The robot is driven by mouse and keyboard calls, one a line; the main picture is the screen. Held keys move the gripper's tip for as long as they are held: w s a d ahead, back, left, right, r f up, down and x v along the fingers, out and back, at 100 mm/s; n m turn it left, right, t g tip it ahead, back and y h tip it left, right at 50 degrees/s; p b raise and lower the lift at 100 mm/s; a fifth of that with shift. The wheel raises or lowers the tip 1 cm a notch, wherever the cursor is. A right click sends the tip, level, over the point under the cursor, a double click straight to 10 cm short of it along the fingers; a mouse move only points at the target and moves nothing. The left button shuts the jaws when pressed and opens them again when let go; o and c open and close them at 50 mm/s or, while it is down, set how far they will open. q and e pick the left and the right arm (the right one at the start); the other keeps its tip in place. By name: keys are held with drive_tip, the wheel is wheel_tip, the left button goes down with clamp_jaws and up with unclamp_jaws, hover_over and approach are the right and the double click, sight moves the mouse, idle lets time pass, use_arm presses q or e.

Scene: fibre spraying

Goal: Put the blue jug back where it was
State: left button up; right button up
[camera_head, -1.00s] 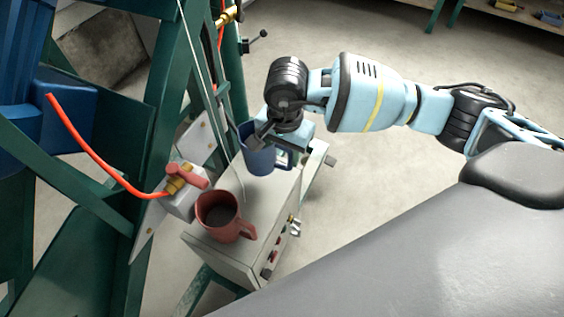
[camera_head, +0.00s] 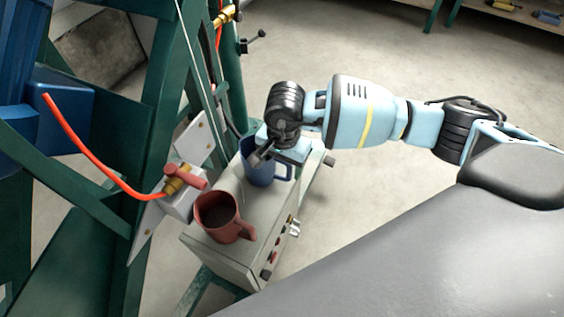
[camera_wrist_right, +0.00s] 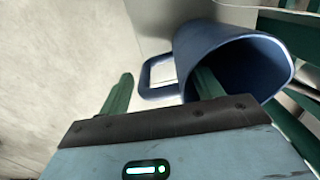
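The blue jug (camera_head: 258,174) is at the far end of the grey box top, behind the red jug (camera_head: 222,220), and appears to stand upright on it. My right gripper (camera_head: 278,153) is at the jug's rim and hides part of it. In the right wrist view, the blue jug (camera_wrist_right: 205,45) shows its mouth and handle. My right gripper's fingers (camera_wrist_right: 163,90) are spread: one overlaps the jug's mouth, the other is outside the handle, with a gap to it. Whether the first finger touches the wall is unclear. My left gripper is out of view.
The grey box (camera_head: 225,258) has knobs and fittings on its right side. A red-handled valve (camera_head: 182,180) with an orange hose (camera_head: 85,150) is left of the jugs. A green frame (camera_head: 150,130) stands close on the left. Open floor (camera_head: 400,60) lies behind and right.

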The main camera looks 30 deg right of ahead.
drive_tip(key=shift+r, duration=0.1)
wheel_tip(320, 180, up, 12)
drive_tip(key=shift+s+d+r+p, duration=0.1)
drive_tip(key=shift+d+p, duration=0.05)
drive_tip(key=shift+p, duration=0.2)
idle(0.4)
